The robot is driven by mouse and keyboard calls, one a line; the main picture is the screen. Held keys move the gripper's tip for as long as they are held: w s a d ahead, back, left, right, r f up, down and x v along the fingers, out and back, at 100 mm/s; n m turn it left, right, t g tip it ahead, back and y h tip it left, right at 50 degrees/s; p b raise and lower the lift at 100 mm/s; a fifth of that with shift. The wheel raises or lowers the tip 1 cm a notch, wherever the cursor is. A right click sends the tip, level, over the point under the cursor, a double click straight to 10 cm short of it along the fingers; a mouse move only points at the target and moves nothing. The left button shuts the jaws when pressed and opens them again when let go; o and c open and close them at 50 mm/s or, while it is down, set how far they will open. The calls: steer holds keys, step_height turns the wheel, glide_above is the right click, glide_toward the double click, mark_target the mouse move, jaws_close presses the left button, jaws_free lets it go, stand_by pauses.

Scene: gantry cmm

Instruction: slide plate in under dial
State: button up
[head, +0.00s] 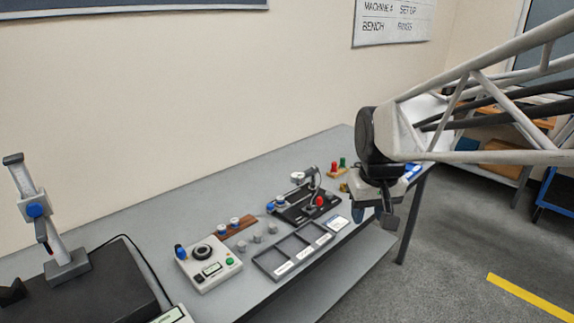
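A dial gauge (298,177) with a pale round face stands on a dark fixture (290,212) at the middle of the bench. The fixture has a thin upright post, a red knob (320,201) and blue knobs at its left end. I cannot make out a separate plate under the dial; the spot is too small to read. My gripper (375,212) hangs pointing down to the right of the fixture, apart from it, near the bench's right end. Its two fingers appear spread, with nothing seen between them.
A dark three-compartment tray (262,267) with labels lies in front of the fixture. Several grey knobs (258,239), a brown block (212,240) and a control box (218,279) are left. Red and green pegs (338,172) stand behind. A measuring stand (60,260) is far left.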

steer(key=w+a+f+n, duration=0.1)
steer(key=w+a, duration=0.3)
steer(key=w, duration=0.7)
steer(key=n+g, duration=0.2)
steer(key=n, duration=0.2)
glide_toward(270, 205)
steer(key=shift+s+d+f, duration=0.1)
steer(key=shift+d+f, duration=0.1)
steer(key=shift+w+a+f, duration=0.25)
steer(key=shift+f, duration=0.05)
steer(key=shift+f, duration=0.1)
steer(key=shift+f, duration=3.8)
